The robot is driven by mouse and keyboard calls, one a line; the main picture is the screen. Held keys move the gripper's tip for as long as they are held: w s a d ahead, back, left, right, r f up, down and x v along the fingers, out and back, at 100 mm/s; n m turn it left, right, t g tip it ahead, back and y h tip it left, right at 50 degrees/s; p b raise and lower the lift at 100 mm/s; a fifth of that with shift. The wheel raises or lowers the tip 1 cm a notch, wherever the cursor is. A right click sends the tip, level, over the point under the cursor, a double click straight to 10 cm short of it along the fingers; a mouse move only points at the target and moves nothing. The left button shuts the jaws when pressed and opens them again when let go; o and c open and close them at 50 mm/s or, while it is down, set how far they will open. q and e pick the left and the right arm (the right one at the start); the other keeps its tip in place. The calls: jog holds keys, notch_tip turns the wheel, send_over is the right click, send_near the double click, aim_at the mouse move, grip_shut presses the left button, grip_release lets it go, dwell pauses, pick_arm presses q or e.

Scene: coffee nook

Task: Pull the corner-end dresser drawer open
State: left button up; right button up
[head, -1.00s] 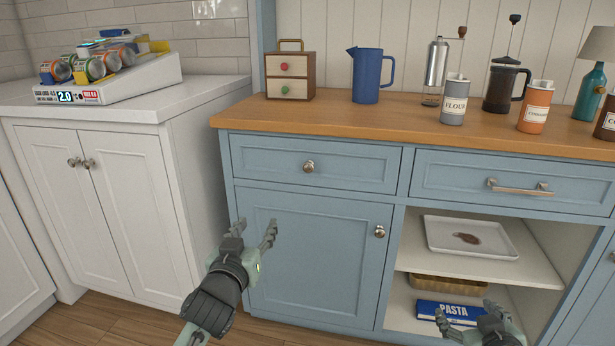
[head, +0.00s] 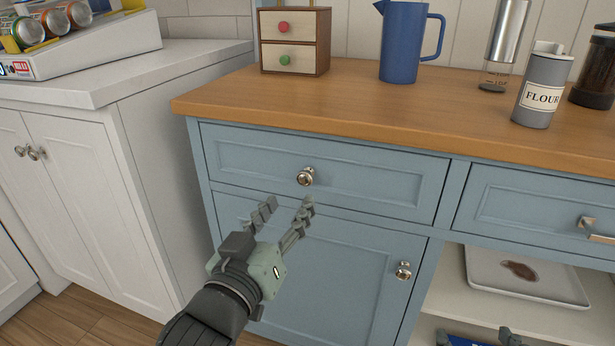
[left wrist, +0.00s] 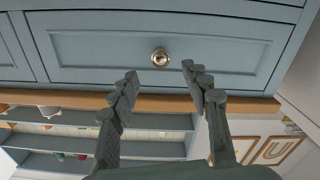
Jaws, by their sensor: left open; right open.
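The corner-end drawer (head: 380,187) is the blue drawer at the left end of the dresser, shut flush, with a round metal knob (head: 305,177) at its middle. My left gripper (head: 287,206) is open and empty, its fingertips just below the knob in the head view. In the left wrist view the knob (left wrist: 160,57) shows just beyond the gap between the two open fingers (left wrist: 160,71); I see no contact. My right gripper (head: 474,339) shows only its fingertips at the bottom edge, apart and in front of the open shelf.
A cupboard door (head: 345,285) with its own knob (head: 403,270) is below the drawer. A white cabinet (head: 85,190) stands close on the left. A small wooden box (head: 294,57), a blue pitcher (head: 405,45) and a flour canister (head: 541,90) stand on the wooden top.

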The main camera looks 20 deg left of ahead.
aim_at(304, 181)
pick_arm(q)
jog(key=w, duration=0.6)
jog(key=shift+w+d, duration=0.1)
jog(key=shift+w, duration=0.3)
jog(key=shift+c, duration=0.4)
grip_shut()
